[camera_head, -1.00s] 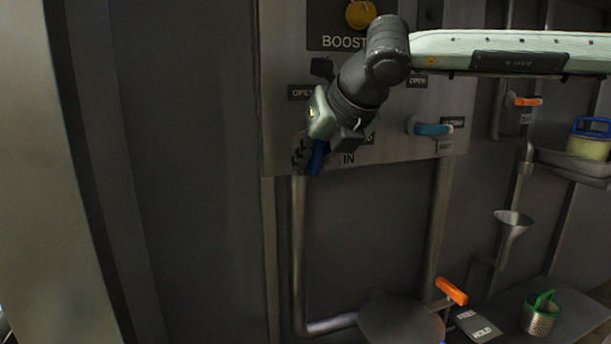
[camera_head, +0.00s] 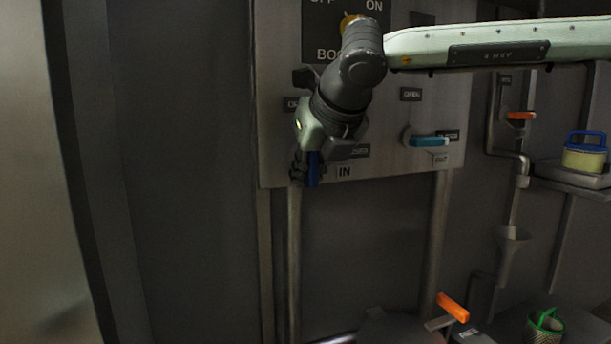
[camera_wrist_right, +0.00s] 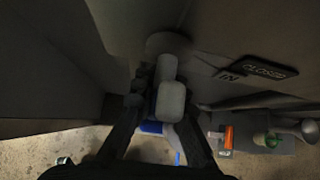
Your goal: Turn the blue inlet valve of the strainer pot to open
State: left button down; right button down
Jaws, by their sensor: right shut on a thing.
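The blue inlet valve handle (camera_head: 314,171) sits at the lower left of the grey panel, left of the "IN" label (camera_head: 344,172), and points down. My right gripper (camera_head: 304,170) is shut on this handle, and its fingers and wrist hide much of the valve. In the right wrist view the two fingers (camera_wrist_right: 157,115) stand on either side of a pale valve stem, with a bit of blue handle (camera_wrist_right: 152,127) showing between them. A "CLOSED" plate (camera_wrist_right: 268,70) is to the right there. My left gripper is not in view.
A light-blue handle (camera_head: 430,141) lies sideways at the panel's right, below an "OPEN" plate (camera_head: 411,94). An orange handle (camera_head: 453,307) is low down near a green-rimmed basket (camera_head: 545,325).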

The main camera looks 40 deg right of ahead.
jog(key=c, duration=1.5)
grip_release()
jog(key=shift+s+f, duration=0.1)
jog(key=shift+c, duration=0.2)
jog(key=v, duration=1.2)
